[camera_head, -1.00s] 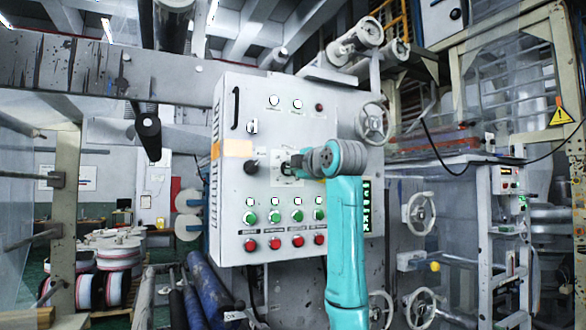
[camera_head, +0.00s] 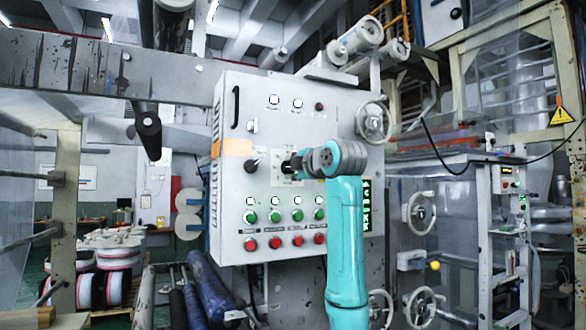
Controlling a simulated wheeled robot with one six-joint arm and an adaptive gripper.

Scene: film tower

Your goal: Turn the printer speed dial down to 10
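A grey control panel (camera_head: 268,115) stands in the middle of the view. My gripper (camera_head: 290,165) is at the panel's front, at a pale square plate (camera_head: 278,181) around the middle of the panel. My teal and grey wrist hides most of the gripper and whatever is right at its tips, so I cannot tell whether it is open or shut, or touching a dial. A black knob (camera_head: 251,166) shows just left of the gripper, apart from it. No dial scale or number is readable.
Below are a row of green buttons (camera_head: 274,216) with white lamps above, and a row of red buttons (camera_head: 275,243). A handwheel (camera_head: 373,122) is at the panel's upper right. A green-lit display (camera_head: 367,205) is right of my arm.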

